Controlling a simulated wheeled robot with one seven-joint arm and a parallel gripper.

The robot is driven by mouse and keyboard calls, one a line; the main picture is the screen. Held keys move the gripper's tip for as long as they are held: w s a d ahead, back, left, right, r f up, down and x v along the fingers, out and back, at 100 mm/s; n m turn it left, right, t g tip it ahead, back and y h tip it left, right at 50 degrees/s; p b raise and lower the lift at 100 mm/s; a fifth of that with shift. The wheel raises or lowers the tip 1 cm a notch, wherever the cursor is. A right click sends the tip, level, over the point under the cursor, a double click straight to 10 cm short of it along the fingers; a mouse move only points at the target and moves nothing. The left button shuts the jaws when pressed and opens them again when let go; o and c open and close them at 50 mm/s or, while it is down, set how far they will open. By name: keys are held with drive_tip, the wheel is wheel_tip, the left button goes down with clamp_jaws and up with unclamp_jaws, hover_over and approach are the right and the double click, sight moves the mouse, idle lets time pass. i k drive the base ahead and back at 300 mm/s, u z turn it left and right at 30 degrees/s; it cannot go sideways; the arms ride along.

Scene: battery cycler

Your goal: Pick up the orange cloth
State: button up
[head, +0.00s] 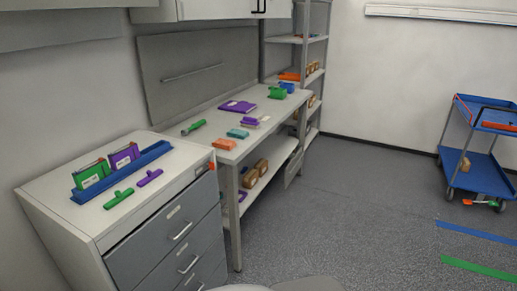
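A small flat orange piece (226,144), which looks like a folded orange cloth, lies near the front left edge of the grey workbench (208,138). A similar teal piece (237,133) lies just behind it, apart from it. My gripper is not in view. Pale rounded shapes at the bottom edge of the head view look like parts of my own body.
A drawer cabinet (62,208) stands left of the workbench, with a blue rack (128,168) on top. Purple and green items lie farther back on the bench. A blue cart (478,172) stands at the right. The grey floor (350,215) between is open.

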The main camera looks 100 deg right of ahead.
sight(220, 143)
drive_tip(key=z, duration=3.25)
